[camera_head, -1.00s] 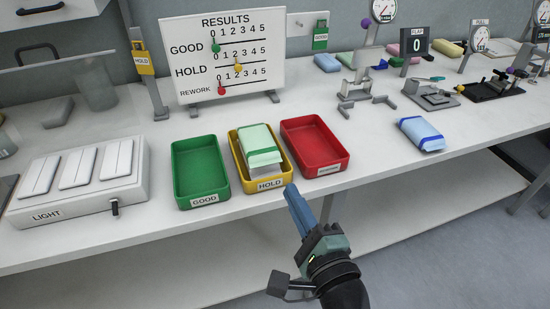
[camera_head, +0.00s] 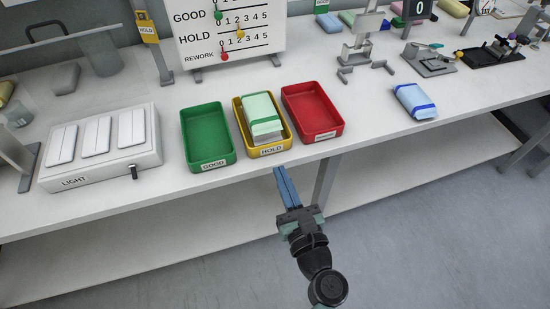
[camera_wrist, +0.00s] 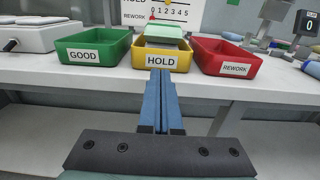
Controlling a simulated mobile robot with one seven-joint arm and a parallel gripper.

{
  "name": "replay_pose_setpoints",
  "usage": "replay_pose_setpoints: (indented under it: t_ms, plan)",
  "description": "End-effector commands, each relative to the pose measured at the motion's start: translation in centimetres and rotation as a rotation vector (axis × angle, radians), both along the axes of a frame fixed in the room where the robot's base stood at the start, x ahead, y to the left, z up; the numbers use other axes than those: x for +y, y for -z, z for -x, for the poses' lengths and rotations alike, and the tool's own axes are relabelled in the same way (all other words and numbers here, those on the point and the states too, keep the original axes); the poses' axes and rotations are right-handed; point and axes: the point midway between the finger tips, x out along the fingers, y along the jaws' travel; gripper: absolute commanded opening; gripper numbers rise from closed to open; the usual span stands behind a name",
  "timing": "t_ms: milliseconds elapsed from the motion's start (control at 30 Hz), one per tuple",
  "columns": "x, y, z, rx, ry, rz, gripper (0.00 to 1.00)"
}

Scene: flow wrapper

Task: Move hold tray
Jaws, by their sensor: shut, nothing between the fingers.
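The yellow HOLD tray (camera_head: 270,150) stands on the white bench between two other trays, close to the front edge. A pale green pack (camera_head: 262,114) lies in it, partly above its rim. In the wrist view the HOLD tray (camera_wrist: 152,62) is straight ahead, its label facing me. My gripper (camera_head: 281,169), with blue fingers, is shut and empty. It is in front of the bench edge, just short of the HOLD tray and apart from it. In the wrist view my gripper's fingertips (camera_wrist: 160,72) show just below the HOLD label.
The empty green GOOD tray (camera_head: 208,135) is left of the HOLD tray, and the empty red REWORK tray (camera_head: 312,110) is right. A light box (camera_head: 100,145) stands at left, a results board (camera_head: 225,38) behind. A blue pack (camera_head: 413,101) lies right.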

Motion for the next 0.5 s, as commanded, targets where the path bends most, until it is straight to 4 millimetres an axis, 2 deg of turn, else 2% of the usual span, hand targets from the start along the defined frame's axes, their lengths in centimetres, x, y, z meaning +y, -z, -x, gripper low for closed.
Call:
replay_pose_setpoints:
  t_ms: [33,200,500]
  plan:
    - [0.3,0.0,-1.0,-0.002,-0.002,0.003,0.00]
    - [1.1,0.0,-3.4,-0.001,-0.002,0.003,0.00]
    - [1.5,0.0,-4.6,0.000,0.000,0.002,0.00]
